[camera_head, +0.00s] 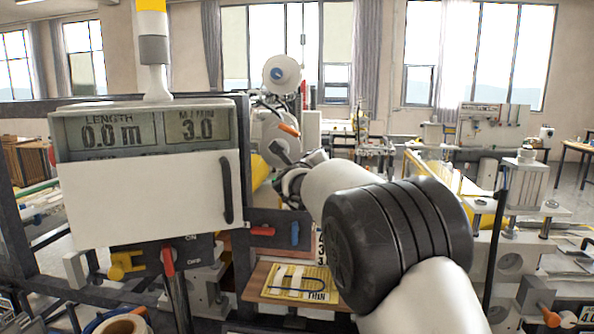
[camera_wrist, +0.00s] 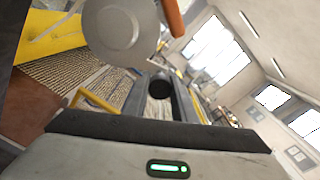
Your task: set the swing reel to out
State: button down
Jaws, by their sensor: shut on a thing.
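The swing reel appears to be the pale round disc assembly (camera_head: 278,128) beyond my arm, with an orange lever on it. In the wrist view a large grey disc (camera_wrist: 115,30) and an orange lever (camera_wrist: 172,17) show close above my fingers. My gripper (camera_head: 276,152) is at the lower front of this assembly, partly hidden by my own wrist. In the wrist view my gripper (camera_wrist: 160,92) is shut on a dark round-ended handle (camera_wrist: 160,85). How the handle joins the reel is hidden.
A display panel (camera_head: 145,130) reading LENGTH 0.0 m and M/MIN 3.0 stands at left, above a white cover (camera_head: 145,198). Red and yellow knobs sit below it. A wooden board with a yellow card (camera_head: 300,283) lies below my arm. Machine frames stand at right.

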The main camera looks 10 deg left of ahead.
jog(key=d+r+n+p, duration=0.4)
jog(key=d+r+p, duration=0.1)
jog(key=r, duration=0.4)
jog(key=shift+w+r+n, duration=0.15)
jog(key=shift+r+n, duration=0.15)
jog(key=shift+r, duration=0.05)
jog(key=shift+d+r, duration=0.1)
jog(key=c, duration=1.5)
grip_release()
jog(key=shift+o, duration=0.2)
jog(key=shift+f, duration=0.25)
jog(key=shift+f, duration=0.1)
